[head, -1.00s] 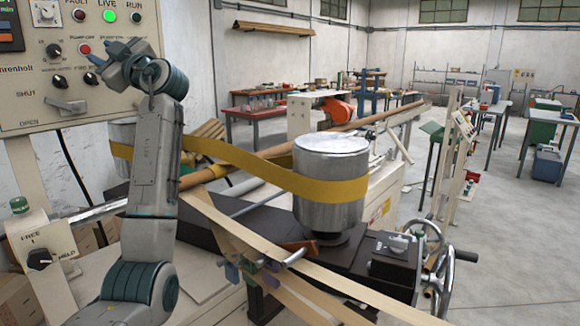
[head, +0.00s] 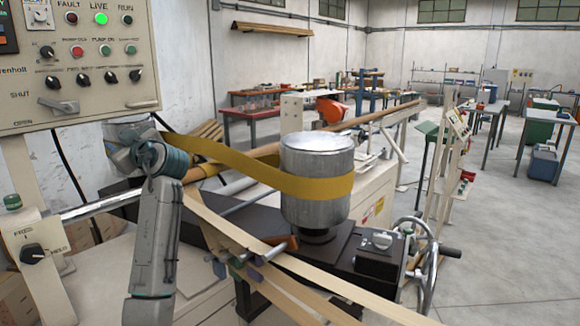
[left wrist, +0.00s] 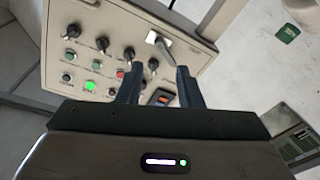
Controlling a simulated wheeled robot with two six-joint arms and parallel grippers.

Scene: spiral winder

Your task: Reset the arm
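My left arm (head: 160,235) rises at the left of the head view and bends at its wrist, just below the control panel (head: 28,112). The fingertips cannot be made out there. In the left wrist view my left gripper (left wrist: 158,82) is open, its two fingers apart with nothing between them. Beyond them the panel (left wrist: 130,30) shows upside down, with knobs, coloured buttons, a lit green lamp and a lever handle (left wrist: 160,42). I cannot tell any contact with it. My right gripper is in neither view.
A metal drum (head: 316,215) with a yellow belt (head: 240,172) stands on the dark machine bed at centre. Tan strips (head: 330,283) run towards the lower right. A FREE/HOLD knob box (head: 35,255) is at left. A handwheel (head: 425,270) is at right, with open floor beyond.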

